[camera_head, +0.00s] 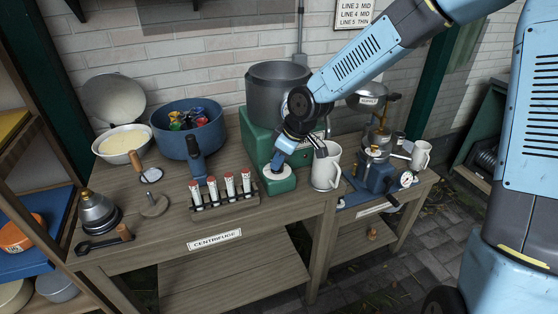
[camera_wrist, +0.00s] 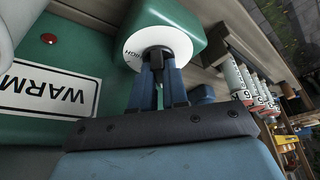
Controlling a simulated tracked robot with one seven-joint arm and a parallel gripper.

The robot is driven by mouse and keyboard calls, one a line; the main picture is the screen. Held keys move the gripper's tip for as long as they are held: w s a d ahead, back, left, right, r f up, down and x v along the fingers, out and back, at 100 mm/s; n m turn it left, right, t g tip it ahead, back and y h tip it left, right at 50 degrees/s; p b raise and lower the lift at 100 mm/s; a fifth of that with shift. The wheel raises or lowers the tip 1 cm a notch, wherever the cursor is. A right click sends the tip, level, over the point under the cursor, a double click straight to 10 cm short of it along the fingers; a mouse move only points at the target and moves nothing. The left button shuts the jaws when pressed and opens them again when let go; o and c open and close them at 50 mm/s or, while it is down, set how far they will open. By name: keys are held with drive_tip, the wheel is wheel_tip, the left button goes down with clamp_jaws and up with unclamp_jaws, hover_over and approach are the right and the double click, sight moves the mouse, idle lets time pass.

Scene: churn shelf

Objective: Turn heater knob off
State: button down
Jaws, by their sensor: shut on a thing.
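The heater knob is at the front of a green heater base (camera_head: 258,145), on a green block (camera_head: 281,184) with a white dial disc (camera_head: 275,172). The disc also shows in the wrist view (camera_wrist: 180,38), with small lettering partly visible, including "HIGH". My gripper (camera_head: 277,162) reaches down to the dial's middle and is shut on the knob. In the wrist view my gripper's fingers (camera_wrist: 158,75) meet at the disc. The knob itself is mostly hidden between the fingers, so its exact setting cannot be read.
A grey pot (camera_head: 277,90) sits on the heater. A white mug (camera_head: 326,167) stands close right of the dial. A tube rack (camera_head: 226,200) and blue tub (camera_head: 188,126) are to the left. A "WARM" label (camera_wrist: 50,92) is on the heater's face. A blue device (camera_head: 376,172) is farther right.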

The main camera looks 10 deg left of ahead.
drive_tip(key=shift+d+f, duration=0.1)
drive_tip(key=shift+f, duration=0.05)
idle(0.3)
drive_tip(key=c, duration=1.1)
unclamp_jaws()
drive_tip(key=shift+s+f, duration=0.1)
drive_tip(key=shift+s, duration=0.05)
drive_tip(key=shift+c, duration=0.2)
drive_tip(key=shift+w+v, duration=0.1)
drive_tip(key=shift+v, duration=1.05)
drive_tip(key=shift+w+v, duration=0.15)
drive_tip(key=shift+v, duration=1)
drive_tip(key=w+v, duration=0.1)
drive_tip(key=v, duration=0.8)
drive_tip(key=shift+s+r, duration=0.25)
drive_tip(key=shift+s, duration=0.1)
